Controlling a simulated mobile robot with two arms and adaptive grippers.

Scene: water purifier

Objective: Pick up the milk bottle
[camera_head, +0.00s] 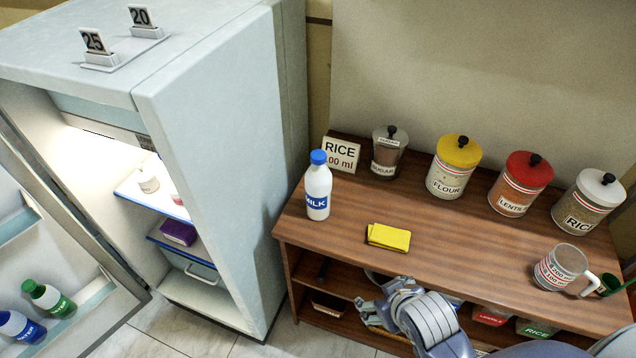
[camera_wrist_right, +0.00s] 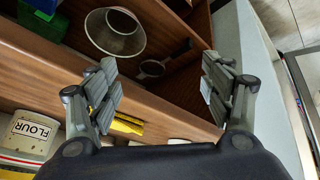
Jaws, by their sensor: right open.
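The milk bottle (camera_head: 318,190), white with a blue cap and a blue MILK label, stands upright near the left end of the wooden counter (camera_head: 440,228). My right gripper (camera_head: 368,312) is in front of the counter, below its top, by the open shelf. It is apart from the bottle, to its lower right in the head view. In the right wrist view the right gripper (camera_wrist_right: 160,72) has its fingers spread with nothing between them. The bottle does not show in the right wrist view. My left gripper is not in view.
A yellow cloth (camera_head: 388,237) lies right of the bottle. A RICE sign (camera_head: 341,154) and several jars line the back. A measuring cup (camera_head: 561,268) stands at the right. The open fridge (camera_head: 215,150) is at the left.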

